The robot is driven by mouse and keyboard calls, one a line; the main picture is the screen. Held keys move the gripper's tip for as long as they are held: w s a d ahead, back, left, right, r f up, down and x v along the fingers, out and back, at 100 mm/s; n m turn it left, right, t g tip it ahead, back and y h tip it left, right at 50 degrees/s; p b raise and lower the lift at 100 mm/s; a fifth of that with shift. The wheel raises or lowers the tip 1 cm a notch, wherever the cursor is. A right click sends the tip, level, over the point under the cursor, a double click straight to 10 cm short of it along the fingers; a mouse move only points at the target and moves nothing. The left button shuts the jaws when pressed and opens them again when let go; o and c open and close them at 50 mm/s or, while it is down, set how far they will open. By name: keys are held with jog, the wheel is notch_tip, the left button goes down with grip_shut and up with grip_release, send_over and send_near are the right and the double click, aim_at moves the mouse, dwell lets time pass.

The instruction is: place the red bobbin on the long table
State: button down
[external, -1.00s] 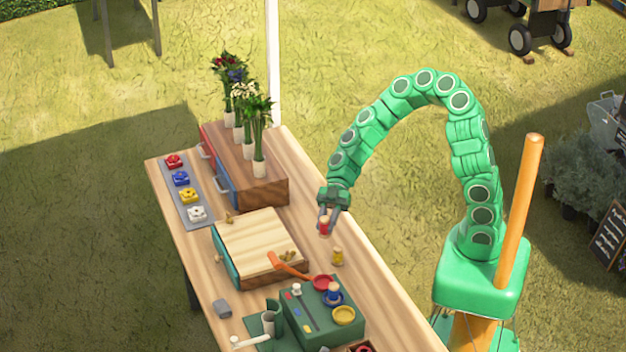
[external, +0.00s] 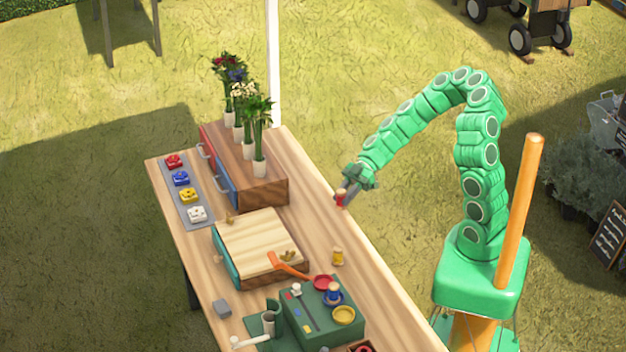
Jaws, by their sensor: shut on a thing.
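My gripper (external: 346,191) is shut on the red bobbin (external: 340,199), which has a pale wooden top and hangs tilted from the fingertips. In the picture the bobbin overlaps the right edge of the long wooden table (external: 310,216); whether it touches the table top I cannot tell. A yellow bobbin (external: 338,257) stands upright on the table below it in the picture. A blue bobbin (external: 333,292) sits on the green box near the front.
A low wooden box (external: 262,240), a drawer chest (external: 254,186) with flower vases, and a grey button strip (external: 182,202) stand farther left. Bare table runs along the right edge.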

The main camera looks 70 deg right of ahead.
jog(key=shift+s+d+f+m+t+h, duration=0.1)
jog(key=shift+s+d+m+t, duration=0.2)
jog(key=shift+d, duration=0.65)
jog(key=shift+s+d+f+m+t+h, duration=0.15)
jog(key=shift+d+t, duration=0.2)
jog(key=shift+d, duration=0.6)
jog(key=shift+s+d+r+m+t+h, duration=0.1)
jog(key=shift+s+d+m+t, duration=0.2)
jog(key=shift+d, duration=0.65)
jog(key=shift+w+f, duration=0.1)
jog(key=shift+w, duration=0.05)
send_over(314, 215)
notch_tip(314, 215, down, 10)
jog(key=shift+r, duration=0.2)
jog(key=shift+f, duration=1.65)
jog(key=shift+f, duration=0.1)
